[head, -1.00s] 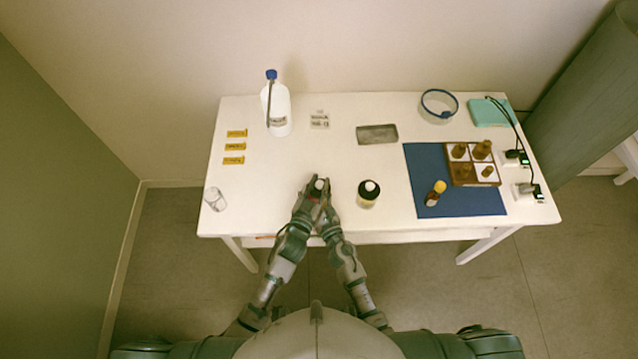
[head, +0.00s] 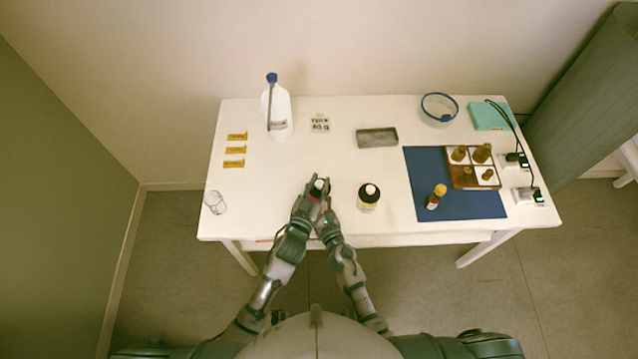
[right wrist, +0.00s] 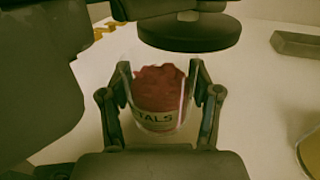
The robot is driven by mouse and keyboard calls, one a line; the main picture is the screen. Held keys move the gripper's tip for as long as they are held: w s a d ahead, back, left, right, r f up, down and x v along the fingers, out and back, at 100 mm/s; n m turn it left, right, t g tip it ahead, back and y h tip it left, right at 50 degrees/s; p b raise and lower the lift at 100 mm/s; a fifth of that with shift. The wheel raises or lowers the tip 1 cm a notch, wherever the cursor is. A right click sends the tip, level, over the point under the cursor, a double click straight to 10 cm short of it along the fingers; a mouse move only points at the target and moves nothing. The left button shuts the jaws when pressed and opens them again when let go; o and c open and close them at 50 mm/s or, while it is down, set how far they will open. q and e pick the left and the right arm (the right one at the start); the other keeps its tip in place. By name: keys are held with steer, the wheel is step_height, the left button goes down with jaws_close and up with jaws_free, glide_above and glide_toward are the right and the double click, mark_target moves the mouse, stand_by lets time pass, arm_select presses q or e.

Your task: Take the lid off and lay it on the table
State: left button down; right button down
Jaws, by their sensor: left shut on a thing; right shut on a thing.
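A clear glass jar (right wrist: 158,98) of dark red petals, its label partly readable as "TALS", stands upright between the fingers of my right gripper (right wrist: 160,112) in the right wrist view. A dark round lid (right wrist: 188,34) is above the jar, with a visible gap between them. My left gripper (head: 311,193) is shut on the lid; its fingers are mostly hidden. In the head view, both grippers are close together at the table's front edge, my right gripper (head: 325,208) just right of the left, and they hide most of the jar.
A grey tray (head: 377,138) lies behind. A blue mat (head: 470,208) with an amber bottle (head: 436,197) is farther right. Table left of my grippers is clear up to a small glass (head: 215,202).

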mark_target(319, 184)
arm_select(q)
steer(key=shift+r, duration=2.05)
arm_select(e)
steer(key=shift+c, duration=0.8)
jaws_free()
steer(key=shift+s, duration=0.1)
